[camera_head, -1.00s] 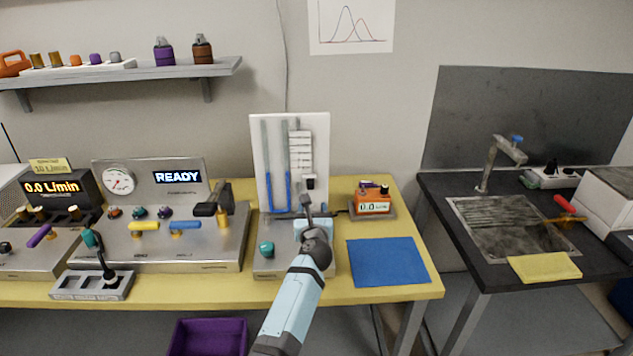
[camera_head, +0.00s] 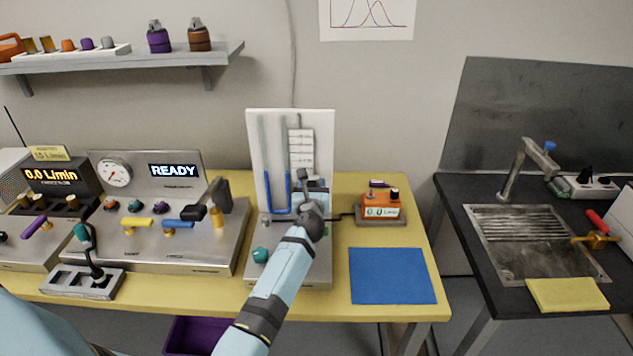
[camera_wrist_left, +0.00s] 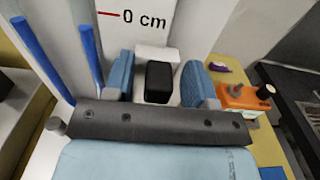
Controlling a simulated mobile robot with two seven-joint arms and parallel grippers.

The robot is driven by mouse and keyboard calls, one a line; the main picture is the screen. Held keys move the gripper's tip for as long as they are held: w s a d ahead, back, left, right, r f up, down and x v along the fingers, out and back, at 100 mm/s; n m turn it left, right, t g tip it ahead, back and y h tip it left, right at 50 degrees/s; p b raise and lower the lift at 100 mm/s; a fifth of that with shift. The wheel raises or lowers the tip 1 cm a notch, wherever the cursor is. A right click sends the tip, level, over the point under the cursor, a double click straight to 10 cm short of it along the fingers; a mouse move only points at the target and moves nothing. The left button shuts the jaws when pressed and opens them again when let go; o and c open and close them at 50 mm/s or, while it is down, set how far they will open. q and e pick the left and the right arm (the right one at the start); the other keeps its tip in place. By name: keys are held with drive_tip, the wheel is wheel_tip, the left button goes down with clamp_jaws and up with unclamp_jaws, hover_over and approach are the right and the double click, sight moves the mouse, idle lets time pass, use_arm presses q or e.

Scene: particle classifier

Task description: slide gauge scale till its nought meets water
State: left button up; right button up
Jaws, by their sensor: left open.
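The gauge (camera_head: 254,150) is an upright white board with two clear tubes. Blue water (camera_head: 268,190) stands in both, its tops roughly level. The white scale (camera_head: 301,142) is to the right of the tubes. Its red nought line and "0 cm" label (camera_wrist_left: 138,20) show in the left wrist view, close to the top of the right water column (camera_wrist_left: 84,40). My left gripper (camera_head: 312,186) is in front of the scale's lower end. In the wrist view its blue fingers (camera_wrist_left: 158,80) are open on either side of the black knob (camera_wrist_left: 159,82), with gaps visible.
An orange meter (camera_head: 381,207) stands right of the gauge, with a blue mat (camera_head: 392,276) in front. A teal knob (camera_head: 260,255) is on the gauge base, left of my arm. A steel control panel (camera_head: 165,240) stands to the left.

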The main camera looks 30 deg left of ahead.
use_arm(q)
drive_tip(key=shift+s, duration=0.15)
use_arm(e)
drive_tip(key=shift+s, duration=0.25)
use_arm(q)
drive_tip(key=shift+r, duration=0.1)
drive_tip(key=shift+c, duration=0.7)
clamp_jaws()
drive_tip(key=shift+f+b, duration=0.55)
drive_tip(key=shift+f, duration=0.3)
drive_tip(key=shift+r, duration=0.1)
use_arm(e)
drive_tip(key=shift+w+f, duration=0.15)
drive_tip(key=shift+f, duration=0.15)
use_arm(q)
drive_tip(key=shift+o, duration=0.7)
unclamp_jaws()
